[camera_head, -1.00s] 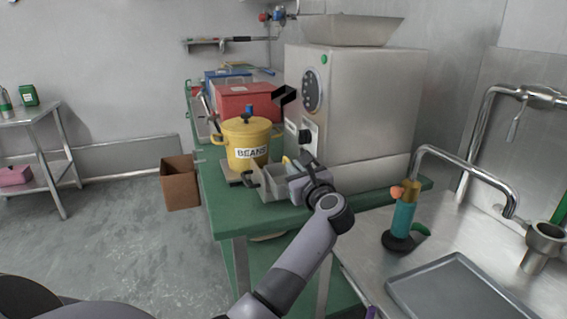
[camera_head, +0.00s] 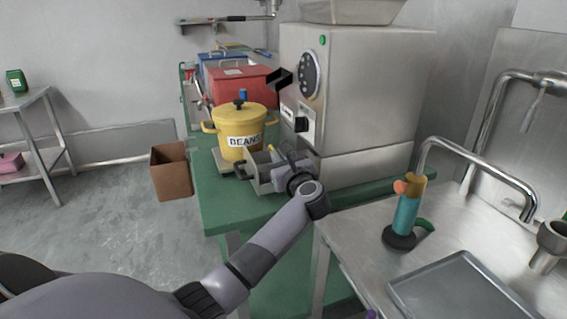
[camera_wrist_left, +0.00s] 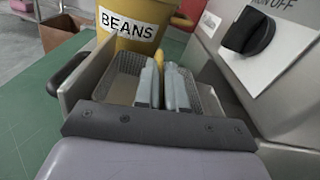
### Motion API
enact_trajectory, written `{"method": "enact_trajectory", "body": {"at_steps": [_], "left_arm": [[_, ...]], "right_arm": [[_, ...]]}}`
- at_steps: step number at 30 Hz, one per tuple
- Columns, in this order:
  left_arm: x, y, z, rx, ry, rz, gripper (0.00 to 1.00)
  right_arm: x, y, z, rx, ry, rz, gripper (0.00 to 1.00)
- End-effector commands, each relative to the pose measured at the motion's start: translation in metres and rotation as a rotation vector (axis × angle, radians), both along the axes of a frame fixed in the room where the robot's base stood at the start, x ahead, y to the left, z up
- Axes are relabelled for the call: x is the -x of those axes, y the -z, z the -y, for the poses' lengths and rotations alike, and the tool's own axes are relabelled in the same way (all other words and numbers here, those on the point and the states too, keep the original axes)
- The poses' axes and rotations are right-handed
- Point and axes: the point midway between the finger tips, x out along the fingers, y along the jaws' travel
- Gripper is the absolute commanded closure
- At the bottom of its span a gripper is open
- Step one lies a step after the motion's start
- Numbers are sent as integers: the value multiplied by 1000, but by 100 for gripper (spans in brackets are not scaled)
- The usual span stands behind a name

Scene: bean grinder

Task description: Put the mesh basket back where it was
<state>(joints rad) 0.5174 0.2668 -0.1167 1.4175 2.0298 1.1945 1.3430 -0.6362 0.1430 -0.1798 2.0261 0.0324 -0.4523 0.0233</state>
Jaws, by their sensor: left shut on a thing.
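The mesh basket (camera_wrist_left: 205,94) has perforated metal walls and sits inside a grey open-topped drawer (camera_wrist_left: 74,82) with a black handle. In the head view this drawer (camera_head: 262,181) is on the green bench, in front of the grinder (camera_head: 355,95). My left gripper (camera_wrist_left: 163,75) reaches down into the basket; in the head view it (camera_head: 278,158) is over the drawer. Its fingers are shut on a small yellow part, which looks like the basket's grip. The fingers hide most of that part. The basket's contact with the drawer floor is not clear. My right gripper is not in view.
A yellow BEANS pot (camera_head: 238,122) stands right behind the drawer. The grinder's knob panel (camera_wrist_left: 262,35) is close on the gripper's right. A red box (camera_head: 240,90) is farther back. A sink with a tap (camera_head: 480,170) is at the right.

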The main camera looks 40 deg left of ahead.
Motion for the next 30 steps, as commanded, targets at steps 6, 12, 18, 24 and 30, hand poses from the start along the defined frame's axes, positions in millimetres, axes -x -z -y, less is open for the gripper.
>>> {"method": "enact_trajectory", "body": {"at_steps": [6,12,18,24,30], "left_arm": [[1,4,-2,-1,-1,6,100],[1,9,-2,0,1,5,100],[1,8,-2,2,0,4,65],[2,9,-2,2,-1,3,65],[6,7,9,5,2,2,65]], "right_arm": [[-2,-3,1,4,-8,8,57],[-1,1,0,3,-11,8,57],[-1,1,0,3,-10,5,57],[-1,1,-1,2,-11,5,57],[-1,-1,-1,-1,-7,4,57]]}}
